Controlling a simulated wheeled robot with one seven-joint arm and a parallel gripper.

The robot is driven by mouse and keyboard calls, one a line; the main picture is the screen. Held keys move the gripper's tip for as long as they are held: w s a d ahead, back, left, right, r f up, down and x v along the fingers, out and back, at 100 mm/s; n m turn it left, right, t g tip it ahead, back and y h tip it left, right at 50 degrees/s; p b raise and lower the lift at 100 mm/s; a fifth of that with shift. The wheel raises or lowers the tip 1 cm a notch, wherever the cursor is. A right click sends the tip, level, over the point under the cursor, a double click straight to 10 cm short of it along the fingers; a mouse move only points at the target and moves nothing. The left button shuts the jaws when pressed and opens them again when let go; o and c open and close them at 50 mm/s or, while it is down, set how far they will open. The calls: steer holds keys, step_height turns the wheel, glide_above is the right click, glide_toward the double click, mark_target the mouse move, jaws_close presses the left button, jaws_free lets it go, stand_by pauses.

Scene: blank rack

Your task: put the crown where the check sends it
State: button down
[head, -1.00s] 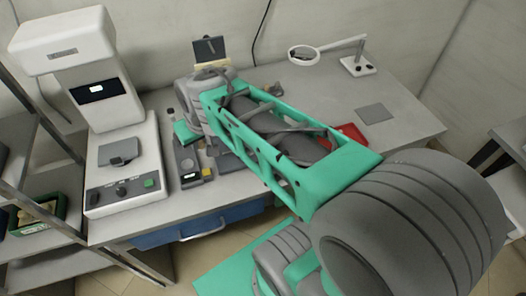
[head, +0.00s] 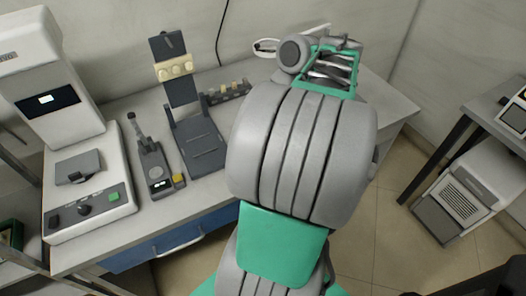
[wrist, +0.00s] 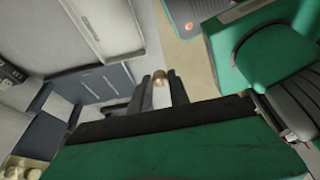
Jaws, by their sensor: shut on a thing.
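In the wrist view, my gripper (wrist: 161,92) has its two dark fingers shut around a small crown (wrist: 158,76). The crown has a gold-brown rounded top with a pale part below it between the fingers. In the head view my arm covers the gripper and the crown. A grey gauge with a small screen and a yellow button (head: 158,172) lies on the bench. Beside it stands a dark hinged holder (head: 199,143) with pale tooth-like pieces (head: 174,68) on its raised part. The crown is apart from both.
A white machine with a lit screen (head: 47,99) stands at the bench's left. A dark rack (head: 227,92) with several small blanks is at the back. A ring magnifier (head: 266,46) is partly hidden. Another table (head: 473,105) stands to the right, with open floor between.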

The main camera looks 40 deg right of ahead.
steer(key=w+d+f, duration=0.2)
steer(key=w+d+f+b, duration=0.1)
steer(key=w+d+f, duration=0.1)
steer(key=d+f, duration=0.1)
steer(key=w+d+f, duration=0.1)
steer(key=d+f, duration=0.1)
steer(key=f, duration=0.1)
steer(key=shift+w+d, duration=0.25)
steer(key=shift+w, duration=0.15)
step_height(320, 180, down, 3)
steer(key=shift+d+r+b, duration=0.1)
steer(key=shift+b, duration=0.4)
steer(key=shift+f, duration=0.3)
steer(key=c, duration=1.2)
jaws_free()
steer(key=shift+c, duration=0.2)
steer(key=shift+r, duration=0.15)
